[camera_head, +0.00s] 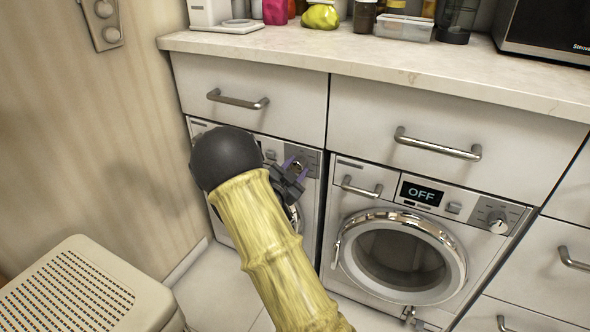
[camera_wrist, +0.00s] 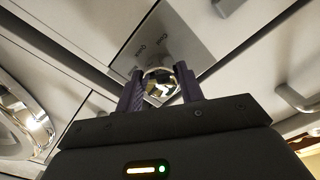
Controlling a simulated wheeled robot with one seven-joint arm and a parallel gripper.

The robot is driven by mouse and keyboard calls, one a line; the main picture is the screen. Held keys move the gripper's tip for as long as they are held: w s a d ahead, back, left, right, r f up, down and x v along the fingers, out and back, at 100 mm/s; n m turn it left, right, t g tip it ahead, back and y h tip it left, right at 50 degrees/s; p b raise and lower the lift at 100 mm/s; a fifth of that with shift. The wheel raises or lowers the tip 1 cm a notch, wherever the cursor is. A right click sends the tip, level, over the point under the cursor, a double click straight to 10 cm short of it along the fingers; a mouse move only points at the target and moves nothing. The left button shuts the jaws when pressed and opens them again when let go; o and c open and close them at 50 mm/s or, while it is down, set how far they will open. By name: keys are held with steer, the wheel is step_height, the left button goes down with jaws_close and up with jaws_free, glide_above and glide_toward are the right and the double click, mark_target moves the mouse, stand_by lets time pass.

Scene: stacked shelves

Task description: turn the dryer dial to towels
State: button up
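The left machine (camera_head: 201,127) under the counter is partly hidden behind my arm. Its control panel (camera_head: 312,158) carries a round shiny dial (camera_wrist: 160,83). My gripper (camera_head: 296,167) is at this panel, with its two purple fingers one on each side of the dial. In the wrist view the fingers (camera_wrist: 159,88) stand apart with the dial between them; I cannot tell whether they touch it.
Drawers with bar handles (camera_head: 238,99) run above both machines, under a pale countertop (camera_head: 380,65) with several items. The right machine's round door (camera_head: 448,250) is closed. A beige perforated-top box (camera_head: 128,285) stands at the lower left. Floor tiles (camera_head: 210,290) are clear beside it.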

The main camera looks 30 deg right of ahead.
steer(key=o, duration=0.4)
steer(key=shift+o, duration=0.2)
steer(key=p+v, duration=0.4)
steer(key=v, duration=1.3)
steer(key=shift+s+a, duration=0.2)
steer(key=shift+w+f, duration=0.1)
